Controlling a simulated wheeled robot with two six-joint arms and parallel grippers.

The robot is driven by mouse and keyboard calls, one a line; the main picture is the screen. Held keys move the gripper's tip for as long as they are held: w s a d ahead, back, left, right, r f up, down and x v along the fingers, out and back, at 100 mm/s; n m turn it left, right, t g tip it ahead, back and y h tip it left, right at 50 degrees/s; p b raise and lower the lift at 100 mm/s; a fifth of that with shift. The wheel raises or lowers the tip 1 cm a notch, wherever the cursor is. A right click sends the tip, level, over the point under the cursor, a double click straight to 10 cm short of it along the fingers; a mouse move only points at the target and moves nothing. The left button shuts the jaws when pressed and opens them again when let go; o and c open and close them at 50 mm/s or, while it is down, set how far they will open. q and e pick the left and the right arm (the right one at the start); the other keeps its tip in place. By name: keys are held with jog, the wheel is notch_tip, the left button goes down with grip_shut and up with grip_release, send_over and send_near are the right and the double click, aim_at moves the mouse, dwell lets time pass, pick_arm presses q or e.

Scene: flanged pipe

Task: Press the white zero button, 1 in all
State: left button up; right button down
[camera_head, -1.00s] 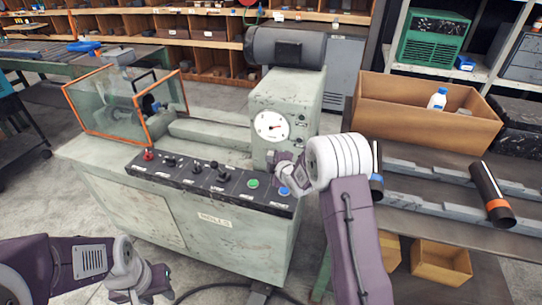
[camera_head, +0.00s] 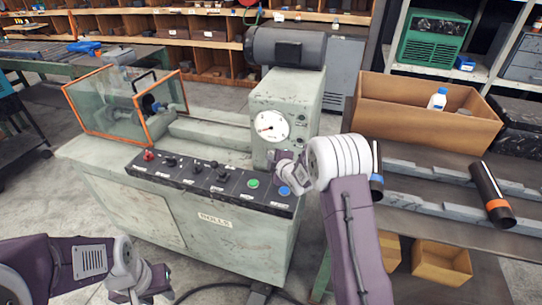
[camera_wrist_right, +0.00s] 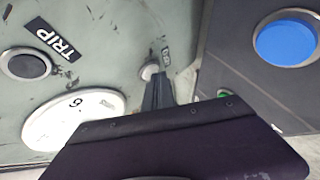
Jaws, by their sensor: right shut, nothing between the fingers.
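The white zero button (camera_wrist_right: 148,72) is a small round knob on the machine's pale green upright face in the right wrist view, beside a partly hidden label. My right gripper (camera_wrist_right: 155,80) is shut and empty. Its dark fingertips are right at the button, overlapping its edge; whether they touch it I cannot tell. In the head view the right gripper (camera_head: 278,160) is at the upright face below the dial gauge (camera_head: 271,126), and it hides the button there. My left gripper (camera_head: 150,283) hangs low at the bottom left, away from the machine; its jaws are unclear.
A black button (camera_wrist_right: 25,65) marked TRIP is on the same face. A blue button (camera_head: 284,191) and a green button (camera_head: 253,183) sit on the sloped black panel just below my right gripper. A bench with pipes (camera_head: 490,195) stands at the right.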

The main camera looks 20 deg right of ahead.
jog(key=shift+s+a+f+b, duration=0.1)
jog(key=shift+s+a+b, duration=0.1)
jog(key=shift+s+b, duration=0.15)
jog(key=shift+s+a, duration=0.25)
jog(key=shift+s, duration=0.1)
jog(key=shift+s+a+b, duration=0.1)
jog(key=shift+s+b, duration=0.05)
jog(key=shift+b, duration=0.15)
jog(key=s+a, duration=0.1)
jog(key=s+a+b, duration=0.1)
jog(key=shift+s, duration=0.4)
jog(key=shift+s+a+b, duration=0.3)
jog(key=shift+s+b, duration=0.1)
jog(key=shift+s, duration=0.1)
